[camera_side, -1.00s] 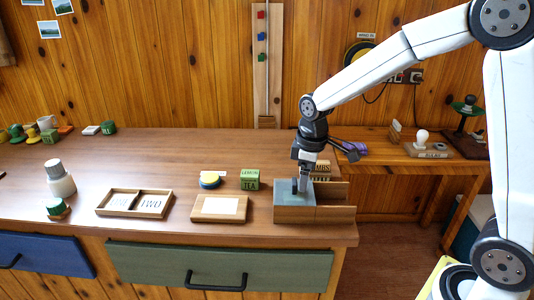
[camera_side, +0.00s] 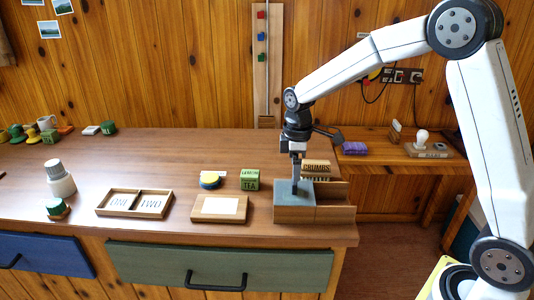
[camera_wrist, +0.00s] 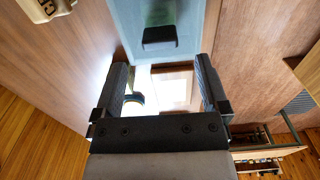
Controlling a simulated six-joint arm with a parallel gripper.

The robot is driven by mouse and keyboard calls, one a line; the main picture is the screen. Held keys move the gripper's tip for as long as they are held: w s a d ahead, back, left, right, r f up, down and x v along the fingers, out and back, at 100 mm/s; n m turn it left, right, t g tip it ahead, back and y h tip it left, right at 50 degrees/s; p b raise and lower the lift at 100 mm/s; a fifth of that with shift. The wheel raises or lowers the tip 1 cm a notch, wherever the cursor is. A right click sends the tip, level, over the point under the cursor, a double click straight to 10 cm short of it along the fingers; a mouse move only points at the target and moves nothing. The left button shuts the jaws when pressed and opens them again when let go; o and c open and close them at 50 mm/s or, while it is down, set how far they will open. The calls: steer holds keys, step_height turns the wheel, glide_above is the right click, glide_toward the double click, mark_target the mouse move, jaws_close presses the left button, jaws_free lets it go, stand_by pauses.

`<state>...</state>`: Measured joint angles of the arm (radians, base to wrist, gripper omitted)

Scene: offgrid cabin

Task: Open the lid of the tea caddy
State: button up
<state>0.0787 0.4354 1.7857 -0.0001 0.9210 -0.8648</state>
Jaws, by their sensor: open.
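The tea caddy, which I take to be the wooden box (camera_side: 296,214), stands at the right end of the counter. Its flat blue-grey lid (camera_side: 282,190) lies on top, and wooden parts extend to its right. In the wrist view the lid (camera_wrist: 185,18) fills the top centre, with a dark upright tab handle (camera_wrist: 160,37) on it. My gripper (camera_side: 296,186) points down over the lid, close above or at the handle, which it mostly hides in the side view. In the wrist view my gripper (camera_wrist: 161,65) is open, with nothing between its fingers; whether it touches the lid is unclear.
A green tea box (camera_side: 250,180), a yellow-and-blue round item (camera_side: 210,181), a wooden board (camera_side: 199,214) and a two-part tray (camera_side: 103,208) stand to the left. A block lettered CRUMBS (camera_side: 316,167) is close behind the caddy. The counter ends just right of it.

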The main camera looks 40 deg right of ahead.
mark_target(294, 187)
steer(key=shift+f, duration=2.75)
jaws_close()
